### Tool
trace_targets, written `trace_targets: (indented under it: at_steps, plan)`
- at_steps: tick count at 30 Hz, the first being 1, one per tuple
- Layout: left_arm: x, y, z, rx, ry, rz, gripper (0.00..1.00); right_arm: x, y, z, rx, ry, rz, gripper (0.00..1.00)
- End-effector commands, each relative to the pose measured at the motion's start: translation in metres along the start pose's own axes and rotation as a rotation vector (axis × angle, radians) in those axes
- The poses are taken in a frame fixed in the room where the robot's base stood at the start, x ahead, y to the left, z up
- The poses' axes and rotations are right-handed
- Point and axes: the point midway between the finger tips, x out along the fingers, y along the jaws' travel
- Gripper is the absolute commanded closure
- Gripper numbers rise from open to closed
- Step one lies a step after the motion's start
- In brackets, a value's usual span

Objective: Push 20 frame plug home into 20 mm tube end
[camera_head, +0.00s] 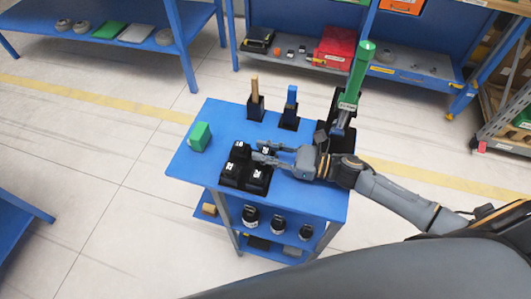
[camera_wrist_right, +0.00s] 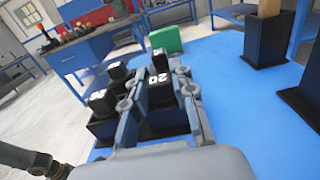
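A black plug (camera_wrist_right: 158,84) marked 20 sits in a black holder in the right wrist view, among similar dark plugs. It also shows in the head view (camera_head: 267,150), on the blue cart top (camera_head: 225,118). My right gripper (camera_head: 260,151) reaches in from the right, its fingers apart on either side of this plug. In the right wrist view the gripper (camera_wrist_right: 160,78) has one finger left and one right of the plug; firm contact is not clear. No tube end marked 20 mm can be made out. My left gripper is not in view.
A green block (camera_head: 200,137) stands at the cart's left. A wooden post (camera_head: 254,88) and a blue post (camera_head: 291,97) stand in black holders at the back. A tall green cylinder (camera_head: 357,72) rises at the back right.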

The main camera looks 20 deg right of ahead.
Motion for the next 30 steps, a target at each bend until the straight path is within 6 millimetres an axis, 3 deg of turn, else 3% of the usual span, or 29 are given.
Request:
trace_targets:
  at_steps: [3, 17, 23, 30]
  plan:
    - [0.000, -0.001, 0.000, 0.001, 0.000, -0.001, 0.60, 0.000, 0.000, 0.000, 0.000, 0.000, 0.000, 0.99]
    - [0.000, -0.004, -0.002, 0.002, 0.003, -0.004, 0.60, -0.001, 0.000, 0.009, -0.002, 0.000, 0.001, 1.00]
    - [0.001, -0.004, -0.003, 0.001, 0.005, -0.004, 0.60, -0.001, 0.003, 0.035, -0.002, -0.001, 0.003, 1.00]
    - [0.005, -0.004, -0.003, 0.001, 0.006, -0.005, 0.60, -0.008, 0.039, 0.074, -0.002, -0.001, 0.006, 1.00]
